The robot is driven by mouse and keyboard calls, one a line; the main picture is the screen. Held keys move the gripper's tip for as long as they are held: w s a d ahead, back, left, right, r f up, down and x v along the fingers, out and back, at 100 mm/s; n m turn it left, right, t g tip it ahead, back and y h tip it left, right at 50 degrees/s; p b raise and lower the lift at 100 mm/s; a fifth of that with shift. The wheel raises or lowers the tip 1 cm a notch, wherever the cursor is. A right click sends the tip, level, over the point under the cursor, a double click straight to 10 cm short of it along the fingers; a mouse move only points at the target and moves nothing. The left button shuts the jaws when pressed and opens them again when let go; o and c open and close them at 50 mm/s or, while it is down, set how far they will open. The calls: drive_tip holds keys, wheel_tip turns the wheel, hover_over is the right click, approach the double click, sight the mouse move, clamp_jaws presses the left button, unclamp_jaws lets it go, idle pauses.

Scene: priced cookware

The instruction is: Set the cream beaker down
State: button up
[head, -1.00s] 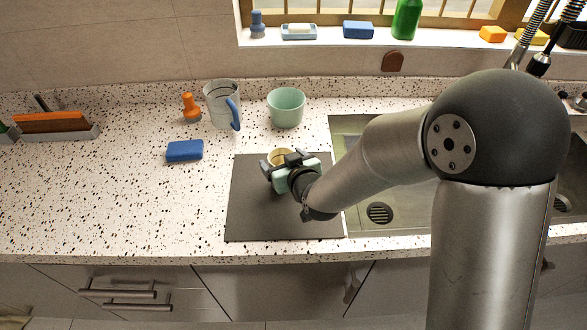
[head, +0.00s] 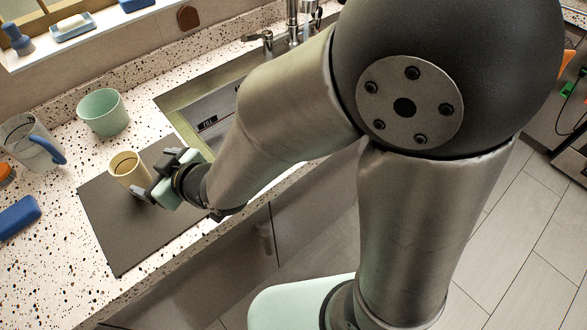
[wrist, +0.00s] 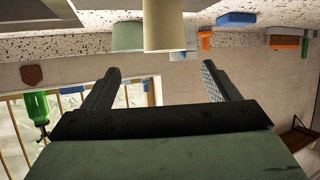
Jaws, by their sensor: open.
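The cream beaker (head: 127,170) stands upright on the dark grey mat (head: 128,238) in the head view. My gripper (head: 153,174) is open, on the right and near side of the beaker, with one finger partly overlapping its lower side in this view. In the wrist view, which is upside down, the beaker (wrist: 165,25) lies ahead of my gripper (wrist: 162,70), lined up between the spread fingertips and just beyond them. Nothing is held between the fingers. Whether a fingertip touches the beaker is hard to tell.
A mint green cup (head: 104,112) stands behind the mat. A glass jug with a blue handle (head: 32,142) and a blue sponge (head: 17,216) are at the left. The sink (head: 205,110) lies right of the mat. The mat's front is clear.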

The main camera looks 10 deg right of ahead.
drive_tip(key=w+d+f+m+g+h, duration=0.1)
drive_tip(key=w+d+m+h, duration=0.2)
drive_tip(key=d, duration=0.8)
drive_tip(key=w+d+m+h, duration=0.1)
drive_tip(key=d+m+h, duration=0.3)
drive_tip(key=d, duration=0.7)
drive_tip(key=s+d+r+m+g+h, duration=0.1)
drive_tip(key=s+d+m+g+h, duration=0.2)
drive_tip(key=s+d, duration=1)
drive_tip(key=g, duration=0.3)
drive_tip(key=shift+d+r+m+h, duration=0.3)
drive_tip(key=shift+r+m, duration=0.05)
drive_tip(key=shift+m, duration=0.05)
